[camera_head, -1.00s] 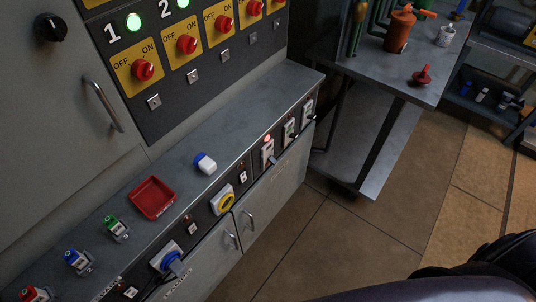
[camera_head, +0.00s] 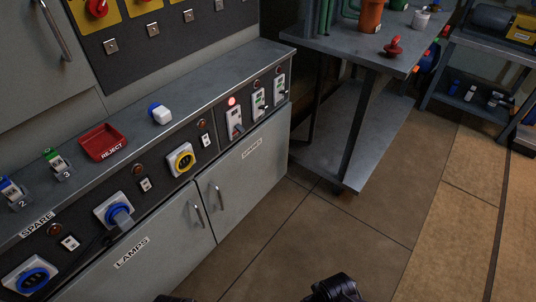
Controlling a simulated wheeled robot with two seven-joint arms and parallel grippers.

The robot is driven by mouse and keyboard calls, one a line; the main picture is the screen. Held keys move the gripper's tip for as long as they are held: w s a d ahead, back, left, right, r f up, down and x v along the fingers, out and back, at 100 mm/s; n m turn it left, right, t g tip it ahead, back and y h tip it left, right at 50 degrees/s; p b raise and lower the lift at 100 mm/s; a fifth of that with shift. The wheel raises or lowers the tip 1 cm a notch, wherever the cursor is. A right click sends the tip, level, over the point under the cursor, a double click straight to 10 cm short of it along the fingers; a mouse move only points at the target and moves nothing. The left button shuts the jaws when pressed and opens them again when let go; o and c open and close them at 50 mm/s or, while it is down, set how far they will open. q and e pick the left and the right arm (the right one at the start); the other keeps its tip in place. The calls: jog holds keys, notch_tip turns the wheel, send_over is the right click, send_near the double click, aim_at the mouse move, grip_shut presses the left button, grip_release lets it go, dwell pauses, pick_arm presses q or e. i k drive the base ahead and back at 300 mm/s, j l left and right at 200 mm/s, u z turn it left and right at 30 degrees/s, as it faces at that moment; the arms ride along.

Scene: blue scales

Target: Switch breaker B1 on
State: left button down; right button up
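Three white breaker-like modules with small levers sit at the right end of the console's front panel: a near one (camera_head: 234,123), a middle one (camera_head: 258,103) and a far one (camera_head: 279,89). A red lamp (camera_head: 231,101) glows above the near one. The lamps above the other two look dark. Their labels are too small to read, so I cannot tell which is B1. A dark part that looks like my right gripper (camera_head: 335,289) shows at the bottom edge, well below and apart from the panel. A dark sliver of what looks like my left gripper (camera_head: 176,299) barely shows. Their fingers are not clear.
A blue plug (camera_head: 119,215) with a cable and a yellow socket (camera_head: 181,160) are on the front panel. A metal table (camera_head: 350,50) stands behind right. The floor before the console is clear.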

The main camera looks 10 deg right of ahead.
aim_at(239, 127)
jog(key=i+l+u, duration=0.1)
jog(key=i+l, duration=0.3)
jog(key=i+l+u, duration=0.15)
jog(key=i+l, duration=0.2)
jog(key=l, duration=0.15)
jog(key=i+l+u, duration=0.1)
jog(key=i+l, duration=0.25)
jog(key=l, duration=0.2)
jog(key=i+j, duration=0.15)
